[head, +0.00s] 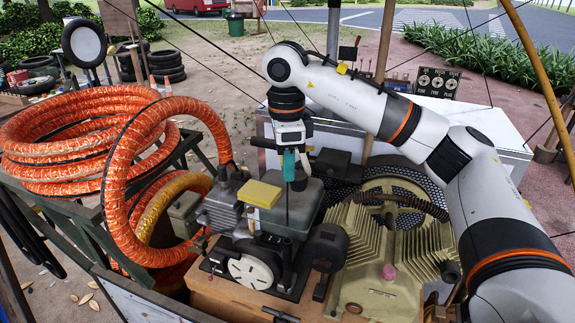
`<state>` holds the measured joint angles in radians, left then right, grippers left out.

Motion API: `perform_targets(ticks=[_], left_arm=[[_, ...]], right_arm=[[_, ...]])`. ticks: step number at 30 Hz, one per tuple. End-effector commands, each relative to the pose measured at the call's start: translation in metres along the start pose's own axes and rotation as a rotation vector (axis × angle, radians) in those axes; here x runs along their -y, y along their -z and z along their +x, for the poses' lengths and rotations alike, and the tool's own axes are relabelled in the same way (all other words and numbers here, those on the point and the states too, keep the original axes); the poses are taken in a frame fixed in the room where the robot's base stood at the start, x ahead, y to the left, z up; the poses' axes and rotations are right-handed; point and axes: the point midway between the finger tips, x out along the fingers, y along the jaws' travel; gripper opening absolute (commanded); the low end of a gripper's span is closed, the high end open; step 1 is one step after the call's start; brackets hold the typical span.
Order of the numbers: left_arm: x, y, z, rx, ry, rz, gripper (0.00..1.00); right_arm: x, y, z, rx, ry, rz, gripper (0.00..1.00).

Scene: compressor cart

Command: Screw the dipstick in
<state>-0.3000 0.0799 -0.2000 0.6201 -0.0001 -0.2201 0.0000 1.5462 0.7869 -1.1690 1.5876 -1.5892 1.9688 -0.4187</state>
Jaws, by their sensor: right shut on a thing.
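The dipstick has a teal handle (289,164) with a thin dark rod hanging straight down from it. My right gripper (290,150) points down and is shut on the teal handle. The rod passes in front of the grey engine housing (302,205), and its lower end runs down towards the engine's front. I cannot tell whether the tip is inside an opening. The filler opening itself cannot be made out. My left gripper is not in view.
A yellow block (258,194) sits on the engine left of the rod. A ribbed beige compressor (372,240) with a pink knob (388,271) stands to the right. Orange hose coils (75,140) fill the left, one loop reaching near the engine. A pale box (480,125) is behind.

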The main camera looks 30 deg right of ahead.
Motion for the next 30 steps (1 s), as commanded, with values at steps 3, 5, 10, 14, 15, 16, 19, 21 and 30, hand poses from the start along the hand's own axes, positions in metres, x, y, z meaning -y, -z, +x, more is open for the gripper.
perform_targets(ticks=[3,5,10,14,15,16,19,21,30], left_arm=[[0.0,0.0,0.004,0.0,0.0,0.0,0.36],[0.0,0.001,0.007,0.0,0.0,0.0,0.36],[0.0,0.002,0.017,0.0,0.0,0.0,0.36],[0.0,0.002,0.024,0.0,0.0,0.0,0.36],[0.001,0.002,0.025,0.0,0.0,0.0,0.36],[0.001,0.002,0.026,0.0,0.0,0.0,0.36],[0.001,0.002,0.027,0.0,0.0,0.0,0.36],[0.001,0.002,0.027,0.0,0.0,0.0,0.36],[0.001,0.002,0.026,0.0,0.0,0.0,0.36]], right_arm=[[0.0,0.0,0.006,0.0,0.0,0.0,0.0],[0.0,0.0,0.009,0.001,0.0,0.0,0.0],[0.0,0.0,0.023,0.001,0.001,0.0,0.0],[0.0,0.0,0.033,0.001,0.0,0.0,0.0],[0.0,0.0,0.035,0.001,0.0,0.0,0.0],[0.0,0.0,0.037,0.001,0.0,0.0,0.0],[0.0,0.0,0.039,0.0,0.0,0.0,0.0],[0.0,0.001,0.039,0.0,0.0,0.0,0.0],[0.0,0.0,0.038,0.001,0.0,0.0,0.0]])
